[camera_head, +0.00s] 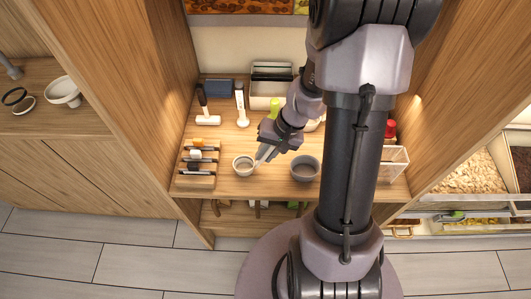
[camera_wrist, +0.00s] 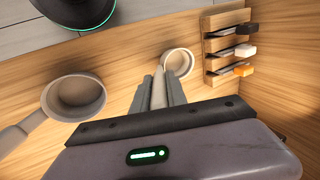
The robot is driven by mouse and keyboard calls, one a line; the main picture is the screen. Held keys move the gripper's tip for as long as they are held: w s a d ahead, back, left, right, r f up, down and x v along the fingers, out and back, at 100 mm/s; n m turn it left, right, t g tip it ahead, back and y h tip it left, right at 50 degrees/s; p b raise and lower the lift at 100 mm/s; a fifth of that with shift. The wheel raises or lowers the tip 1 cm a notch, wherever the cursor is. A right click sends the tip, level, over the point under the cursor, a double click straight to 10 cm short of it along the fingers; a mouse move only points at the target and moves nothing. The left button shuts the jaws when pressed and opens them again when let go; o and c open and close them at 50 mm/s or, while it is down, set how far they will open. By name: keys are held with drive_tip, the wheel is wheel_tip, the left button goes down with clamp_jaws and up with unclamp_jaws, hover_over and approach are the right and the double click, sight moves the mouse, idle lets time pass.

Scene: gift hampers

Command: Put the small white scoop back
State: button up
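The small white scoop (camera_head: 243,165) has a round cup near the shelf's front edge, left of the larger grey scoop (camera_head: 305,169). In the wrist view its cup (camera_wrist: 179,62) shows just beyond the fingertips. My gripper (camera_head: 265,154) reaches down from the right, and its fingers (camera_wrist: 158,88) close around the scoop's pale handle. I cannot tell whether the cup touches the shelf. The larger scoop (camera_wrist: 78,97) lies at the left in the wrist view, apart from the fingers.
A clear box (camera_head: 394,164) stands at the right.

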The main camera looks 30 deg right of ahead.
drive_tip(key=o, duration=0.5)
drive_tip(key=shift+c, duration=0.2)
drive_tip(key=p+v, duration=0.7)
drive_tip(key=v, duration=1)
drive_tip(key=shift+r, duration=0.25)
